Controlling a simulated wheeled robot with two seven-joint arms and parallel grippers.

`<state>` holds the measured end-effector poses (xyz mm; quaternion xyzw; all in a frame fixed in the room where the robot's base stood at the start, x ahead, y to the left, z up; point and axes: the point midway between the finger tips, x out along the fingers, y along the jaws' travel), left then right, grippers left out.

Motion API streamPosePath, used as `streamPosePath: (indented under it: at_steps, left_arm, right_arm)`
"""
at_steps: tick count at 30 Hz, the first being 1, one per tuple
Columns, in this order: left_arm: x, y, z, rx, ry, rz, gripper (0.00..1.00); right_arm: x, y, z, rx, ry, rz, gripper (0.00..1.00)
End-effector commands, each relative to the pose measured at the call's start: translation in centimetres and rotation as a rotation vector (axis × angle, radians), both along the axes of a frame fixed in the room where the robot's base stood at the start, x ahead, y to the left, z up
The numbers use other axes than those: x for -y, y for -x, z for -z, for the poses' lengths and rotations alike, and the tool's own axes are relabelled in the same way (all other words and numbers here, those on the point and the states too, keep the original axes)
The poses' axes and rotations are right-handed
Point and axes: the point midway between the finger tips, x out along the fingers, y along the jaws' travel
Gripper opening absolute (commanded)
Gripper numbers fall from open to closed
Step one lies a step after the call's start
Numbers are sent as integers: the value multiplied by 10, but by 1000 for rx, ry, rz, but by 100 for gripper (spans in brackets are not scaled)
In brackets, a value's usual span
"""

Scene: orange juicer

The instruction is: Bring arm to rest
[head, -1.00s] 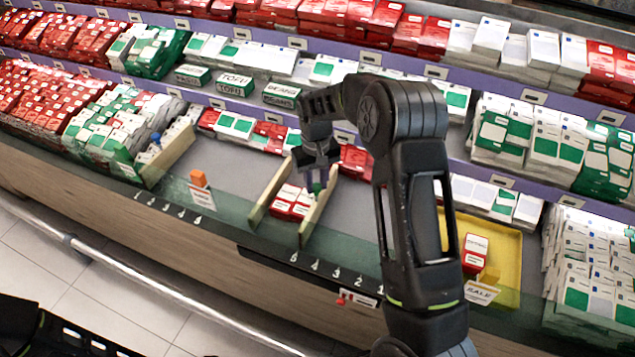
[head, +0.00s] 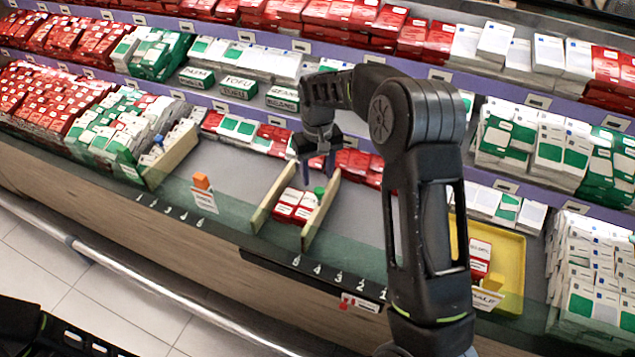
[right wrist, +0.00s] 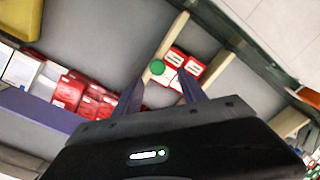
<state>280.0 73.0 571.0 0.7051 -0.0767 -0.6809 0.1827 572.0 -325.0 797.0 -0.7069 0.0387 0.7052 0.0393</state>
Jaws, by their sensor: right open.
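My right arm (head: 425,200) reaches over the shelf. My right gripper (head: 318,170) is open and empty, pointing down above the far end of a wooden divider (head: 318,212). In the right wrist view its two fingers (right wrist: 160,92) stand apart with nothing between them. A small green round-topped thing (head: 319,191) sits at that divider, beyond the fingertips; it also shows in the right wrist view (right wrist: 157,67). Red and white boxes (head: 297,204) lie between the two dividers. A dark part of my left arm shows at the lower left; its gripper is out of view.
A yellow tray (head: 514,250) with a red box stands right of my arm. An orange piece (head: 201,181) sits by a price card at the left. Upper shelves packed with boxes rise behind the gripper. Bare grey shelf lies beside the dividers.

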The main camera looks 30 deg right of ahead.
Motion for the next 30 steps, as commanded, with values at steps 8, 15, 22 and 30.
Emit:
streamPosePath:
  at_steps: [8, 15, 22, 30]
  left_arm:
    - [0, 0, 2, 0, 0, 0, 47]
    - [0, 0, 1, 0, 0, 0, 47]
    - [0, 0, 1, 0, 0, 0, 47]
    - [0, 1, -26, -3, -1, 0, 47]
  right_arm:
    - [-1, 0, -28, 1, -1, -1, 49]
    - [-1, 0, -28, 0, -1, -1, 49]
    - [-1, 0, -28, 0, -1, -1, 49]
    - [-1, 0, -56, 0, -1, -1, 49]
